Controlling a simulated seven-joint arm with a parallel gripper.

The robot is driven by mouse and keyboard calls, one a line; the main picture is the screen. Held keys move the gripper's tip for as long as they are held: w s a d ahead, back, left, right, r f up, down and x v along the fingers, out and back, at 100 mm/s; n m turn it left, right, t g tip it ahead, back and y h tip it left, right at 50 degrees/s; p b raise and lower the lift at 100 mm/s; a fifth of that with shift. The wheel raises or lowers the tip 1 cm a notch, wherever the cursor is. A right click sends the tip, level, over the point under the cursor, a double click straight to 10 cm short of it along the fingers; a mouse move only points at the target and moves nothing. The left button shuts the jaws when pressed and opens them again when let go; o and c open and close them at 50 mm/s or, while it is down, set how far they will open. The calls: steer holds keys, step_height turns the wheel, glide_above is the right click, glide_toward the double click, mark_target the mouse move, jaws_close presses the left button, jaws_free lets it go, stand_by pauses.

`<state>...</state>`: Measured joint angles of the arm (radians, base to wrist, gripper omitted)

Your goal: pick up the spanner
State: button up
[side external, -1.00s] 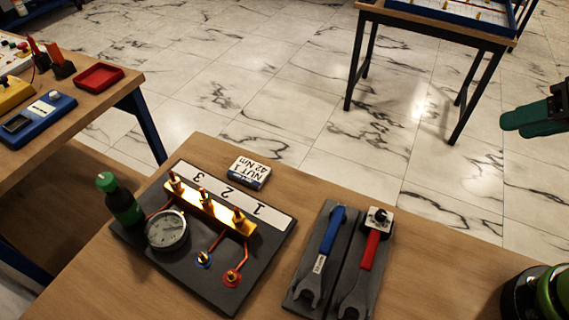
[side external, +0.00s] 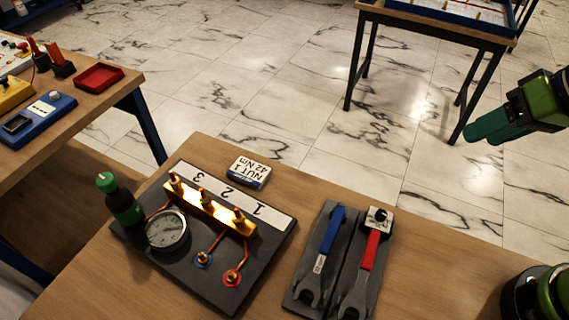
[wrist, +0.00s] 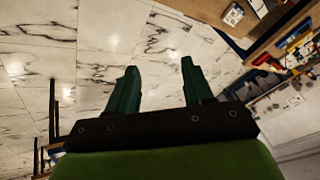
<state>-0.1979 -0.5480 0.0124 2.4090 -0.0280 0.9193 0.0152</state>
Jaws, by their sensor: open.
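Two spanners lie side by side on a dark tray (side external: 300,294) on the wooden bench in the side external view. One has a blue handle (side external: 328,245) and a plain grey open jaw. The other has a red handle (side external: 370,250), a grey open jaw and a white block with a black knob at its far end. My gripper (side external: 480,130) is in the air at the upper right, well above and apart from both. In the wrist view its two green fingers (wrist: 159,66) are spread with nothing between them. I cannot make out either spanner there.
A gauge rig (side external: 262,268) with a brass manifold stands left of the tray, with a green bottle (side external: 124,205) beside it. A "NUT 1 42 Nm" block (side external: 249,171) sits behind. A side table with a red tray (side external: 96,76) is at left. Bare bench lies right of the spanners.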

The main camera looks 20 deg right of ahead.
steer(key=w+a+f+g, duration=0.1)
steer(key=w+a+g, duration=0.15)
steer(key=a, duration=0.55)
steer(key=m+g+h, duration=0.3)
steer(key=m, duration=0.4)
glide_above(329, 237)
steer(key=f, duration=1.3)
steer(key=shift+s+a+f, duration=0.1)
steer(key=shift+a+f, duration=0.05)
steer(key=shift+a, duration=0.15)
steer(key=shift+d+f, duration=0.2)
steer(key=shift+f, duration=1.2)
steer(key=shift+d+f, duration=0.15)
steer(key=shift+f, duration=1.2)
jaws_close()
